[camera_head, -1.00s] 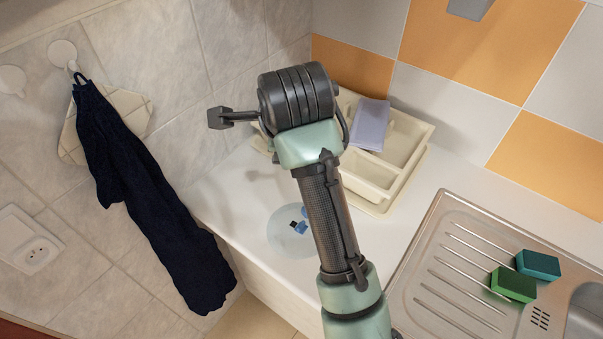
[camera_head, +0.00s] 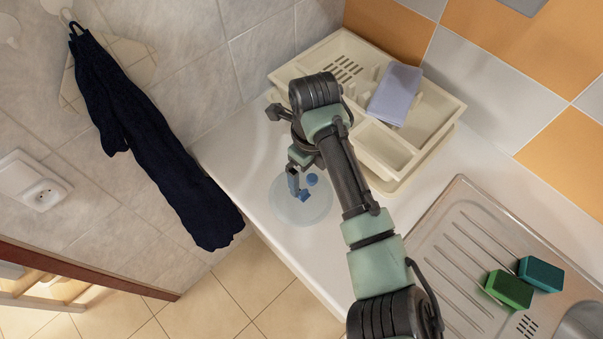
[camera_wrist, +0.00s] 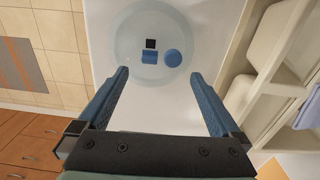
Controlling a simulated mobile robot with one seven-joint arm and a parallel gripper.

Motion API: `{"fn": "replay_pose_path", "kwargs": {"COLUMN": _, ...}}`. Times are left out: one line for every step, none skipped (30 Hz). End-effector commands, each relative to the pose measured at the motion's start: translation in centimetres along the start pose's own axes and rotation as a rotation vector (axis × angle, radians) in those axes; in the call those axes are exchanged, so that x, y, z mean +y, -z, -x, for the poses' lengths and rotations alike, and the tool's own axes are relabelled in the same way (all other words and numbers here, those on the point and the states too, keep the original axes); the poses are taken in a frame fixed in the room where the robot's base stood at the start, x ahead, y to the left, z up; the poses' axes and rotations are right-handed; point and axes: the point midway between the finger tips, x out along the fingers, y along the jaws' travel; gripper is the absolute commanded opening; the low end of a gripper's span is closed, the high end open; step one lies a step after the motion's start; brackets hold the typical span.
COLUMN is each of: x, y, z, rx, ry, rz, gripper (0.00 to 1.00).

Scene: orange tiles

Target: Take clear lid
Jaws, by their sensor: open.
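The clear lid (camera_head: 287,209) is a round, see-through disc lying on the white counter near its left edge. Beside the knob are a small blue piece and a black square, which I cannot identify. My gripper (camera_head: 298,194) is over the lid in the head view and hides part of it. In the wrist view my gripper (camera_wrist: 163,80) is open and empty, its two blue fingers spread, with the knob ahead of and between the fingertip lines.
A cream dish rack (camera_head: 440,105) with a folded grey-lilac cloth (camera_head: 396,93) stands just right of the lid. A steel sink drainer (camera_head: 450,235) with a green sponge (camera_head: 509,289) and a teal sponge (camera_head: 540,273) is further right. A dark towel (camera_head: 140,130) hangs on the left wall.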

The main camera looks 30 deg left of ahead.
Motion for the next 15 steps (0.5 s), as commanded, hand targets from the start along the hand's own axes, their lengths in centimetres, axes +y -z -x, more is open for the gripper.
{"fn": "replay_pose_path", "kwargs": {"x": 0.0, "y": 0.0, "z": -0.2, "rx": 0.001, "ry": -0.001, "rz": 0.0, "gripper": 1.0}}
{"fn": "replay_pose_path", "kwargs": {"x": 0.0, "y": 0.1, "z": -0.4, "rx": 0.001, "ry": -0.001, "rz": 0.0, "gripper": 1.0}}
{"fn": "replay_pose_path", "kwargs": {"x": 0.0, "y": 0.1, "z": -0.6, "rx": 0.001, "ry": -0.001, "rz": -0.001, "gripper": 1.0}}
{"fn": "replay_pose_path", "kwargs": {"x": 0.0, "y": 0.1, "z": -0.9, "rx": 0.002, "ry": -0.001, "rz": 0.0, "gripper": 1.0}}
{"fn": "replay_pose_path", "kwargs": {"x": -0.1, "y": 0.1, "z": -1.2, "rx": 0.003, "ry": -0.001, "rz": 0.0, "gripper": 1.0}}
{"fn": "replay_pose_path", "kwargs": {"x": -0.1, "y": 0.1, "z": -1.8, "rx": 0.004, "ry": -0.001, "rz": -0.001, "gripper": 1.0}}
{"fn": "replay_pose_path", "kwargs": {"x": -0.1, "y": 0.1, "z": -2.2, "rx": 0.003, "ry": 0.0, "rz": -0.001, "gripper": 1.0}}
{"fn": "replay_pose_path", "kwargs": {"x": -0.1, "y": 0.1, "z": -2.6, "rx": 0.005, "ry": 0.0, "rz": -0.001, "gripper": 1.0}}
{"fn": "replay_pose_path", "kwargs": {"x": -0.1, "y": 0.1, "z": -3.2, "rx": 0.004, "ry": -0.001, "rz": -0.002, "gripper": 1.0}}
{"fn": "replay_pose_path", "kwargs": {"x": -0.1, "y": 0.1, "z": -3.8, "rx": 0.003, "ry": -0.001, "rz": -0.001, "gripper": 1.0}}
{"fn": "replay_pose_path", "kwargs": {"x": -0.1, "y": 0.0, "z": -4.2, "rx": 0.003, "ry": -0.001, "rz": -0.001, "gripper": 1.0}}
{"fn": "replay_pose_path", "kwargs": {"x": -0.1, "y": 0.0, "z": -4.6, "rx": 0.003, "ry": 0.0, "rz": 0.0, "gripper": 1.0}}
{"fn": "replay_pose_path", "kwargs": {"x": -0.1, "y": 0.0, "z": -4.9, "rx": 0.002, "ry": 0.0, "rz": 0.0, "gripper": 1.0}}
{"fn": "replay_pose_path", "kwargs": {"x": -0.1, "y": 0.0, "z": -5.1, "rx": 0.001, "ry": 0.001, "rz": 0.0, "gripper": 1.0}}
{"fn": "replay_pose_path", "kwargs": {"x": -0.1, "y": 0.0, "z": -5.2, "rx": 0.0, "ry": 0.001, "rz": 0.0, "gripper": 1.0}}
